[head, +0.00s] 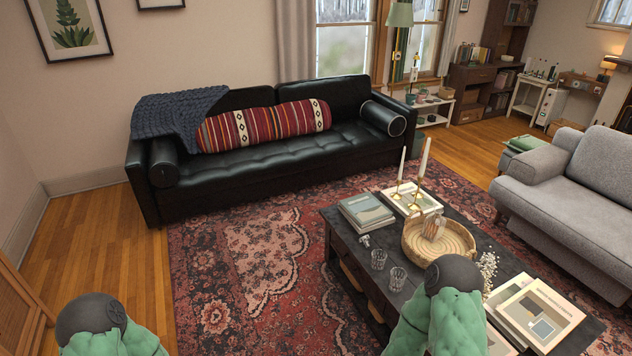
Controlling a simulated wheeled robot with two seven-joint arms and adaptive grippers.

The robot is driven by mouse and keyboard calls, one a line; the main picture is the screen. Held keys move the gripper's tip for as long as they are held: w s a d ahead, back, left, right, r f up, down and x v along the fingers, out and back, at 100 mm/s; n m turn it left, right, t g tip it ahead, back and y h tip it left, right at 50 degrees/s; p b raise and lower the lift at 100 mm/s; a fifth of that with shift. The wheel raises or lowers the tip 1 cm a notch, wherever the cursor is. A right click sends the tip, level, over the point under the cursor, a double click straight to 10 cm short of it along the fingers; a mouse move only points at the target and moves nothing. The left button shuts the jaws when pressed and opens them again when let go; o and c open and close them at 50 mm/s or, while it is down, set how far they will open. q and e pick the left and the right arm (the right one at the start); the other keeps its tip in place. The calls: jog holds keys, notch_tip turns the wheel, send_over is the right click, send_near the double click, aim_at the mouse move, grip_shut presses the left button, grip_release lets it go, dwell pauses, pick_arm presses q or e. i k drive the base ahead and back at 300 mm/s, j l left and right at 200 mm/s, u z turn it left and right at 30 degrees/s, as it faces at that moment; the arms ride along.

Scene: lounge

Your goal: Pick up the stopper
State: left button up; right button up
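A small clear, shiny piece that looks like the stopper (365,241) lies on the dark coffee table (340,233), near its left edge. Parts of my two green arms show at the bottom of the head view, one at the left and one right of centre. Neither gripper is in view.
Books (366,210) and tall candles (424,158) stand behind. The patterned rug (240,270) left of the table is clear.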

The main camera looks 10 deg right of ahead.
aim_at(365, 238)
jog(key=i+z, duration=0.15)
jog(key=i, duration=0.4)
jog(key=i+j+z, duration=0.1)
jog(key=i, duration=0.4)
jog(key=i+j+z, duration=0.15)
jog(key=i, duration=0.4)
jog(key=i+j+z, duration=0.2)
jog(key=i+z, duration=0.25)
jog(key=i+j+z, duration=0.2)
jog(key=z, duration=0.25)
jog(key=i+j+z, duration=0.2)
jog(key=j+z, duration=0.25)
jog(key=i+j+z, duration=0.15)
jog(key=j+z, duration=0.35)
jog(key=i+j+z, duration=0.2)
jog(key=j, duration=0.2)
jog(key=k, duration=0.1)
